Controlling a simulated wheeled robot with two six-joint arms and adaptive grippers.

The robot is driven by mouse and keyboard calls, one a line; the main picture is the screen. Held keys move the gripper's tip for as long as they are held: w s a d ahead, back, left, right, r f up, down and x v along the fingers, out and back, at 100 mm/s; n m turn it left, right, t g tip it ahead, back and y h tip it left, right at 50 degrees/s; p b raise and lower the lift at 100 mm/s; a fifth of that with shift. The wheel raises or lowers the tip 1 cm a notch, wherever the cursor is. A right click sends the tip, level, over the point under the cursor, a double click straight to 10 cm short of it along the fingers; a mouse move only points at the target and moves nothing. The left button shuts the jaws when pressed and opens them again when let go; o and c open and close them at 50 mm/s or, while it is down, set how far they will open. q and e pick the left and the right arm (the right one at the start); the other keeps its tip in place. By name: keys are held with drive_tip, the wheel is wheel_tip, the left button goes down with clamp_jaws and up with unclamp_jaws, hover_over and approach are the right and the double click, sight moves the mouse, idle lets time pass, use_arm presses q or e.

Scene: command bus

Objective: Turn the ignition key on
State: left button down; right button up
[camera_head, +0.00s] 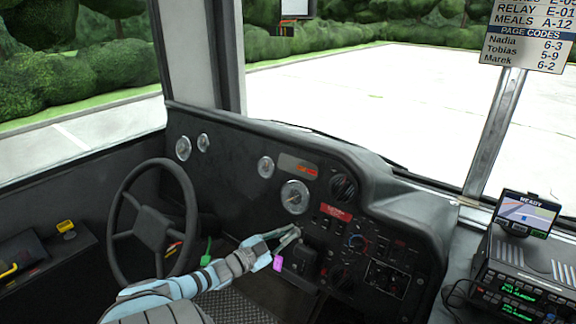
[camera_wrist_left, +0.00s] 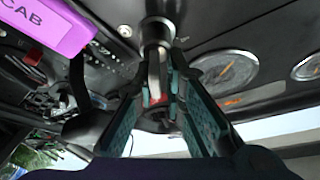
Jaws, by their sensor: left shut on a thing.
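My left gripper (camera_head: 288,238) reaches in from the lower left to the dashboard's lower right panel. In the left wrist view, its two teal-padded fingers (camera_wrist_left: 160,105) are closed around the ignition key (camera_wrist_left: 155,72). The key is a narrow grey piece, mostly hidden between the fingers. It meets a round metal ignition barrel (camera_wrist_left: 156,32) in the dark panel. A purple tag (camera_head: 278,262) hangs just below the gripper; in the left wrist view the tag (camera_wrist_left: 55,22) reads "CAB". I cannot tell how far the key is turned. My right gripper is not in view.
The steering wheel (camera_head: 150,229) stands to the left of my forearm. A red-labelled switch panel (camera_head: 336,212), knobs and gauges (camera_head: 295,196) surround the gripper. A radio unit (camera_head: 520,285) with a small display (camera_head: 527,212) sits at the far right. A green tag (camera_head: 207,250) hangs near the wheel.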

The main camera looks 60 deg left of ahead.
use_arm(q)
drive_tip(key=shift+s+d+f, duration=0.15)
drive_tip(key=shift+f, duration=0.25)
drive_tip(key=c, duration=1.8)
unclamp_jaws()
drive_tip(key=shift+d, duration=0.1)
drive_tip(key=shift+r, duration=0.2)
drive_tip(key=s, duration=0.7)
drive_tip(key=s+d, duration=0.1)
drive_tip(key=s, duration=0.3)
drive_tip(key=shift+s, duration=0.35)
